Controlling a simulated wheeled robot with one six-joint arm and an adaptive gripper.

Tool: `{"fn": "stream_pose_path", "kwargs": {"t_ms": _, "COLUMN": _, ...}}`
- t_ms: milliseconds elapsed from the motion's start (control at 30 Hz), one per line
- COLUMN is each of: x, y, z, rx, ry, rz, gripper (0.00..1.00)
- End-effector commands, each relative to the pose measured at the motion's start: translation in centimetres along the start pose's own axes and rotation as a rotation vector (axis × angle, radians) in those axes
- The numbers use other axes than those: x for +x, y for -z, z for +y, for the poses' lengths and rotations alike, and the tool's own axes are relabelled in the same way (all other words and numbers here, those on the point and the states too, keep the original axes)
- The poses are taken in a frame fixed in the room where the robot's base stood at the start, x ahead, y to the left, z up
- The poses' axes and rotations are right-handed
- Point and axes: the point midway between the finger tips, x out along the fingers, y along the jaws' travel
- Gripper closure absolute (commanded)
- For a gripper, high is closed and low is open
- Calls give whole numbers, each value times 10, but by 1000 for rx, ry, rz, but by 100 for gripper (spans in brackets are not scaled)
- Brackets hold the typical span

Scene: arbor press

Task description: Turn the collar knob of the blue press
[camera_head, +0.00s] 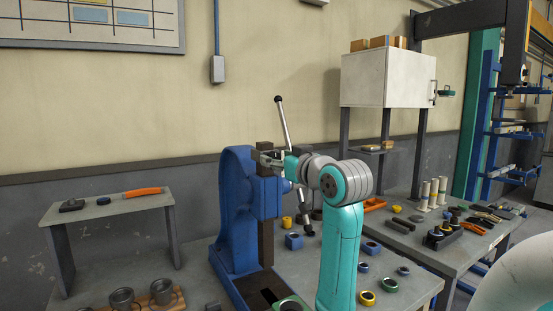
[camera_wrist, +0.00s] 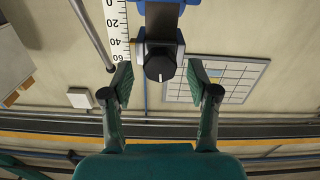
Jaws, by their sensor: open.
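The blue press (camera_head: 237,205) stands on the bench, with a dark ram and a long lever (camera_head: 283,125) rising from it. In the wrist view the collar knob (camera_wrist: 160,66) is a dark round knob with a white mark, set on a grey collar under a blue part. My gripper (camera_wrist: 159,82) is open, with one finger on each side of the knob and clear gaps between. In the head view my gripper (camera_head: 272,159) is at the press's upper part, by the ram; the knob cannot be made out there.
A white scale strip (camera_wrist: 118,30) and a grey rod (camera_wrist: 90,32) are left of the knob in the wrist view. Several small rings and blocks lie on the bench right of the press. A small grey shelf (camera_head: 108,205) stands left; a white cabinet (camera_head: 385,78) is behind.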

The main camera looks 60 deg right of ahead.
Motion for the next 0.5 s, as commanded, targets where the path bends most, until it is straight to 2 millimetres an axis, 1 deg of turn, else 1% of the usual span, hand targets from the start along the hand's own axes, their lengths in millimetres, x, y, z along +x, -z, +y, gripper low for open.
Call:
{"fn": "stream_pose_path", "kwargs": {"t_ms": 33, "x": 5, "y": 0, "z": 0, "rx": 0, "ry": 1, "rz": 0, "gripper": 40}}
{"fn": "stream_pose_path", "kwargs": {"t_ms": 167, "x": 12, "y": 0, "z": 0, "rx": 0, "ry": 0, "rz": 0, "gripper": 40}}
{"fn": "stream_pose_path", "kwargs": {"t_ms": 467, "x": 13, "y": 0, "z": 0, "rx": -1, "ry": 0, "rz": 1, "gripper": 40}}
{"fn": "stream_pose_path", "kwargs": {"t_ms": 500, "x": 13, "y": 0, "z": 0, "rx": -1, "ry": 0, "rz": 1, "gripper": 50}}
